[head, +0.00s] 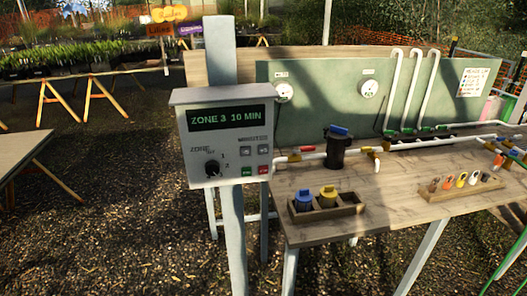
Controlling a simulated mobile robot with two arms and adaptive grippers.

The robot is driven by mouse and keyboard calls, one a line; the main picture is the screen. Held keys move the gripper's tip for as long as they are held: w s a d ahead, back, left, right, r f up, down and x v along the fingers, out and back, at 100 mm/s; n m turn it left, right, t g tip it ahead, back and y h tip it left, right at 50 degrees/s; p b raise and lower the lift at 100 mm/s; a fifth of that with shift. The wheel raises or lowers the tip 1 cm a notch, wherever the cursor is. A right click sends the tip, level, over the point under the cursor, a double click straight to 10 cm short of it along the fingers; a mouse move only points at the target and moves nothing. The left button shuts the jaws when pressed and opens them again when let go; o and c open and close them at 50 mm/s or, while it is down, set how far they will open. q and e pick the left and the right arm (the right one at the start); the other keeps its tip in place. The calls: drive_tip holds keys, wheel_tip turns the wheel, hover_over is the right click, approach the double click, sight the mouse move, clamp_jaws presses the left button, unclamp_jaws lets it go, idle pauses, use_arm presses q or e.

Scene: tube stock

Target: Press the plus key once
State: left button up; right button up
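A grey control box (224,138) is fixed to a post left of the middle in the head view. Its display (226,117) reads "ZONE 3 10 MIN" in green. Below the display, under a label that looks like "MINUTES", sit two small grey keys, a left key (246,151) and a right key (263,150). Their signs are too small to tell which is plus. A green key (246,171) and a red key (263,169) lie under them. A black zone knob (212,168) is at the lower left of the box. Neither of my grippers is in view.
A wooden bench (400,205) stands right of the box, with white pipes, a black filter (337,148), a wooden tray (325,213) with blue and yellow caps, and a rack (460,186) of small fittings. Another table (35,155) is at the left. Gravel between them is clear.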

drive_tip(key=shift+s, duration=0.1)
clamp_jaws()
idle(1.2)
